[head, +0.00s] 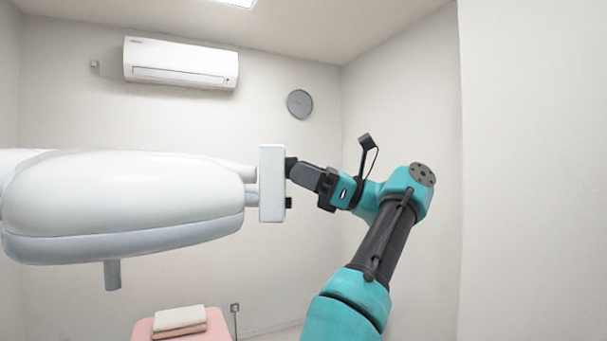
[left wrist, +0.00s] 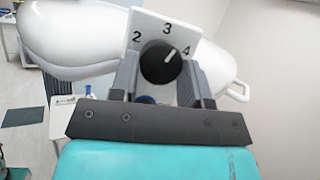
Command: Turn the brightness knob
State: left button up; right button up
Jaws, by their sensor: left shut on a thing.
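The brightness knob (left wrist: 161,64) is round and black on a white panel with the marks 2, 3 and 4. Its white pointer line tilts up and right, between 3 and 4. My left gripper (left wrist: 160,76) is shut on the knob, one grey finger on each side. In the head view the left gripper (head: 297,171) reaches leftward to the white panel (head: 270,184) at the lamp's end; the fingers largely hide the knob there. My right gripper is not in view.
The big white lamp head (head: 125,195) extends left from the panel. A small black part (head: 289,203) sits lower on the panel. A pink bed (head: 215,325) with folded towels (head: 180,320) lies below. A wall air conditioner (head: 180,63) hangs behind. Space right of my arm is clear.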

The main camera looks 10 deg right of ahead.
pick_arm(q)
jog(key=shift+n+g, duration=0.4)
jog(key=o, duration=0.9)
